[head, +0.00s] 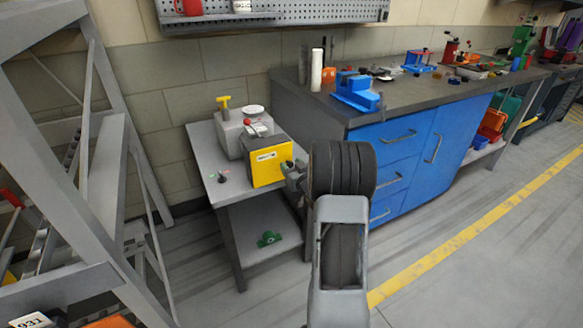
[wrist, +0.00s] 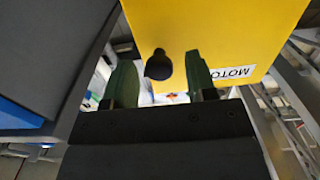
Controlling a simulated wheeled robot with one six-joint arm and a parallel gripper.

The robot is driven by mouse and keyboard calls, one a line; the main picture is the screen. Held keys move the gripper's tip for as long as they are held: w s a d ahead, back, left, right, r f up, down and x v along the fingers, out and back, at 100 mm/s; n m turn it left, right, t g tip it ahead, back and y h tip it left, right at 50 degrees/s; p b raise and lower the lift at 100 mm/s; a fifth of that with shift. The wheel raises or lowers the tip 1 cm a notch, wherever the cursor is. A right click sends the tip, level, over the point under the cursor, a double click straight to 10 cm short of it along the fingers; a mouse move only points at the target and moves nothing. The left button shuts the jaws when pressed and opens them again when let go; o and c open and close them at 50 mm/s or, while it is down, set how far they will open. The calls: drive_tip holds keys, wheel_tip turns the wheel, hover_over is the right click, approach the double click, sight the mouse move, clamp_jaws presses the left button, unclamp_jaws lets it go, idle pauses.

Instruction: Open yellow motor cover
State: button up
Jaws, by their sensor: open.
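The yellow motor cover (head: 270,163) is a square plate with a white label, on the front of a grey housing (head: 238,132) on a small grey table. In the wrist view the yellow cover (wrist: 225,30) fills the upper right, its "MOTO" label partly in view and upside down. A black knob (wrist: 158,66) sticks out from it. My gripper (wrist: 160,75) is open, with one green finger on each side of the knob in the picture. A gap shows on both sides of the knob. In the head view my gripper (head: 291,170) is at the cover's right edge, partly hidden by my arm.
The small grey table (head: 207,165) has a lower shelf with a green part (head: 268,239). A blue drawer cabinet (head: 400,160) with a cluttered worktop stands close on the right. A grey frame (head: 95,130) stands on the left. Open floor lies at the front right.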

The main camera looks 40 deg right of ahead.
drive_tip(key=shift+w, duration=0.15)
clamp_jaws()
idle(0.5)
